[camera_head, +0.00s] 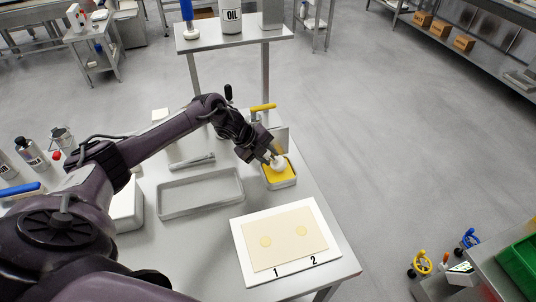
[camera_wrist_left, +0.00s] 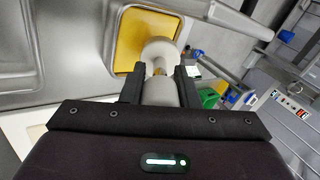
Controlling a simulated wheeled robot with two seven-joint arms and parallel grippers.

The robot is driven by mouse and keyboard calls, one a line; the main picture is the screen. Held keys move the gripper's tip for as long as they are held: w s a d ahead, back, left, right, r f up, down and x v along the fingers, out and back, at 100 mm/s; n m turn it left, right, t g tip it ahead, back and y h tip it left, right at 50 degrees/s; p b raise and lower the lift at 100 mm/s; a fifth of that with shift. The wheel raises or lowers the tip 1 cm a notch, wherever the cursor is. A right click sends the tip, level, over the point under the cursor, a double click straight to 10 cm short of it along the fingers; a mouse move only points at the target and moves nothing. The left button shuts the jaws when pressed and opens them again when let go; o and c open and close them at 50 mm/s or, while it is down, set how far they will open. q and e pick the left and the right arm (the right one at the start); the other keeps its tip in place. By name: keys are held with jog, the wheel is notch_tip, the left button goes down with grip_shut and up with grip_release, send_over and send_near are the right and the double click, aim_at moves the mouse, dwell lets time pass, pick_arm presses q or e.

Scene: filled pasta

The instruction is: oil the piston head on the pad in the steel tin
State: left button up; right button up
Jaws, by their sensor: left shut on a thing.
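The steel tin (camera_head: 283,186) stands at the right of the table, with a yellow pad (camera_head: 270,174) filling it. My left gripper (camera_head: 272,156) reaches over the tin and is shut on the pale piston (camera_head: 278,163). In the left wrist view the piston (camera_wrist_left: 160,55) sits between my fingers (camera_wrist_left: 160,88), its rounded head in front of the yellow pad (camera_wrist_left: 141,32). The head overlaps the pad in both views; I cannot tell whether it touches. My right gripper is not in view.
A white board (camera_head: 242,254) with a cream sheet (camera_head: 285,238) lies at the table front, marked 1 and 2, with a pale round patch above each number. An empty shallow tray (camera_head: 200,207) lies left of the tin. A raised shelf (camera_head: 245,40) stands behind.

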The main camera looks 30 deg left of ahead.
pick_arm(q)
jog(key=shift+f+b, duration=0.35)
jog(key=shift+f, duration=0.05)
dwell(0.8)
jog(key=shift+f, duration=0.15)
dwell(1.0)
jog(key=shift+r+p, duration=2.55)
jog(key=shift+r, duration=1.05)
jog(key=shift+a+f, duration=0.1)
